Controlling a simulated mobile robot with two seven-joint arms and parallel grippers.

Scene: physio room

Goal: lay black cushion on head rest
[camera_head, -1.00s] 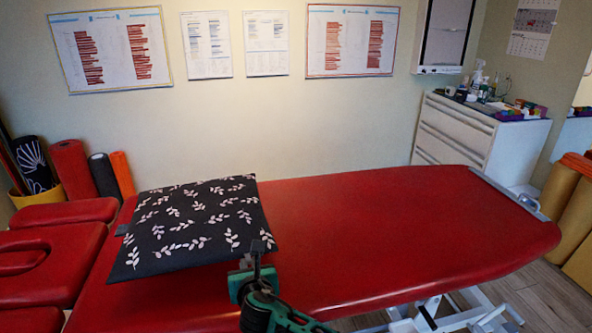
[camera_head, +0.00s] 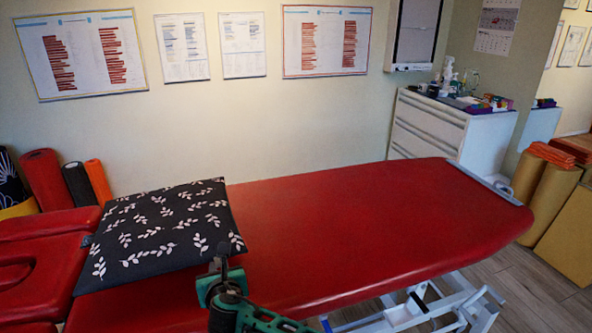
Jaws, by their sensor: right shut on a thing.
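The black cushion (camera_head: 160,232), with a white leaf pattern, is over the left end of the red treatment table, roughly flat. Whether its underside touches the table cannot be seen. The red head rest (camera_head: 52,258), with a face opening, is just left of the cushion and partly cut off by the picture edge. My right gripper (camera_head: 220,268) is at the cushion's near right corner, shut on it. The fingertips are partly hidden. My left gripper is not clearly visible; a small dark piece shows at the cushion's left edge.
The red treatment table (camera_head: 370,225) is bare right of the cushion. Coloured rolls (camera_head: 98,182) stand against the wall behind the head rest. A white drawer cabinet (camera_head: 450,130) with bottles stands at the back right. Tan rolls (camera_head: 545,190) stand at the far right.

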